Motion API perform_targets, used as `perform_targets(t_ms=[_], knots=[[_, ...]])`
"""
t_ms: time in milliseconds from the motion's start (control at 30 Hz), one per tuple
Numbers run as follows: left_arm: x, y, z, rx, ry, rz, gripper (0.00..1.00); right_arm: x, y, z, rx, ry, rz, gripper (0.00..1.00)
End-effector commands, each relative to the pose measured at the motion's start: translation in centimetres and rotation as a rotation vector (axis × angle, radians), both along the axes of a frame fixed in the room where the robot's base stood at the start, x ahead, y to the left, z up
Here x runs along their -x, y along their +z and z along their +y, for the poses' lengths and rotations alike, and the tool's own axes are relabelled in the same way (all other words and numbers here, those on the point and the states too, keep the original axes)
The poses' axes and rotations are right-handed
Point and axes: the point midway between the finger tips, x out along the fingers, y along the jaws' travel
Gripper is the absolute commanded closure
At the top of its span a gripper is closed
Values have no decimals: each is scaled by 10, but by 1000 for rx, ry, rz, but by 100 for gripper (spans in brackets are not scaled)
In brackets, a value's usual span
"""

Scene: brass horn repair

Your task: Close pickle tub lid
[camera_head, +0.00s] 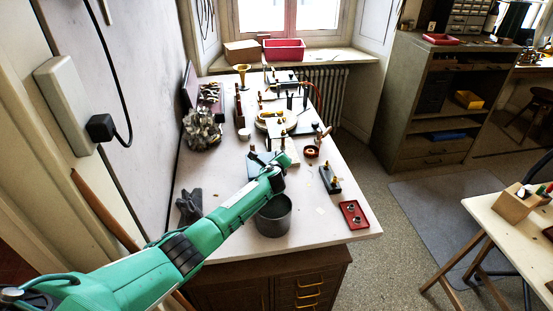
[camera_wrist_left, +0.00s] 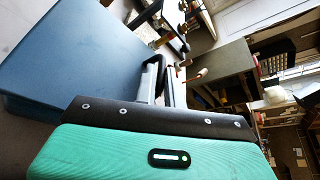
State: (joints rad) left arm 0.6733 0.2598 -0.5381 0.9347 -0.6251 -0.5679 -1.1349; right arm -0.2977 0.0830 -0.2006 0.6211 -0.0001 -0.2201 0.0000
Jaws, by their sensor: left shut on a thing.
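A blue flat-topped box-like body, which looks like the pickle tub with its lid (camera_wrist_left: 75,50), fills the left of the left wrist view. In the head view a small blue-grey part of it (camera_head: 259,164) shows beside my arm on the workbench. My left gripper (camera_wrist_left: 162,75) is shut at a black handle-like bar (camera_wrist_left: 153,70) at the blue body's edge. In the head view the gripper's green end (camera_head: 285,160) is over the middle of the bench and its fingers are hidden. I cannot tell how far the lid is open.
An open grey metal pot (camera_head: 274,222) stands under my forearm at the bench's front. A red tray (camera_head: 354,223) and a black block (camera_head: 331,180) lie to its right.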

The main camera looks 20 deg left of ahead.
Motion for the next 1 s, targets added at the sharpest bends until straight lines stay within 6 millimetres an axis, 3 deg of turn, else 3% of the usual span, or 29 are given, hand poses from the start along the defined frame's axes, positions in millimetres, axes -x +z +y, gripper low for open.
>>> perform_targets(t_ms=[100, 133, 233, 633, 1000], knots=[[0, -1, -3, 5, -4, 0, 100, 1, 0, -1, 1, 0, 1, 58], [0, -1, -3, 5, -4, 0, 88, 1, 0, -1, 0, -1, 1, 58], [0, -1, -3, 4, -4, 0, 69, 2, 0, 0, 0, -1, 2, 58], [4, 3, -2, 2, -2, 1, 69, 3, 6, 2, -2, -2, 4, 58], [43, 19, -14, 3, -4, 2, 69, 3, 50, 6, -7, -3, 3, 58]])
